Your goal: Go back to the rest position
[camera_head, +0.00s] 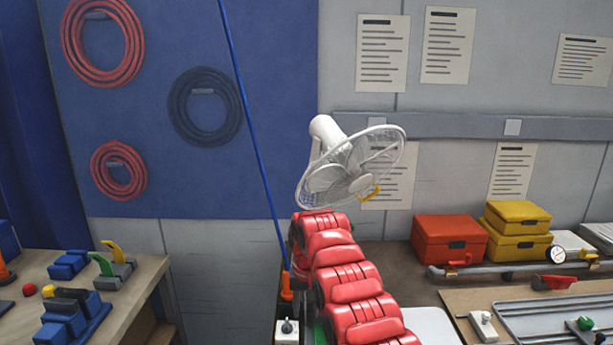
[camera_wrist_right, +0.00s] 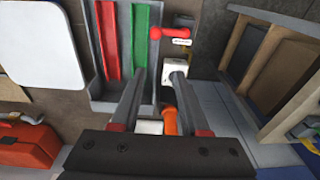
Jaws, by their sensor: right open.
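My right gripper (camera_wrist_right: 158,80) is open in the right wrist view, its two grey fingers spread apart. An orange handle (camera_wrist_right: 169,121) shows between the fingers, and a white box (camera_wrist_right: 182,70) shows by the fingertips. I cannot tell whether the fingers touch either one. In the head view the red segments in the middle appear to be my right arm; its jaws cannot be made out there. The orange handle (camera_head: 287,286) hangs on a blue cable (camera_head: 252,140) left of these segments. My left gripper is in neither view.
A white fan (camera_head: 355,170) stands out behind the red segments. A bench (camera_head: 150,275) with blue blocks is at left. Red (camera_head: 449,240) and yellow (camera_head: 516,250) cases sit at right. A grey tray (camera_wrist_right: 122,106) with red and green strips lies below my right gripper.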

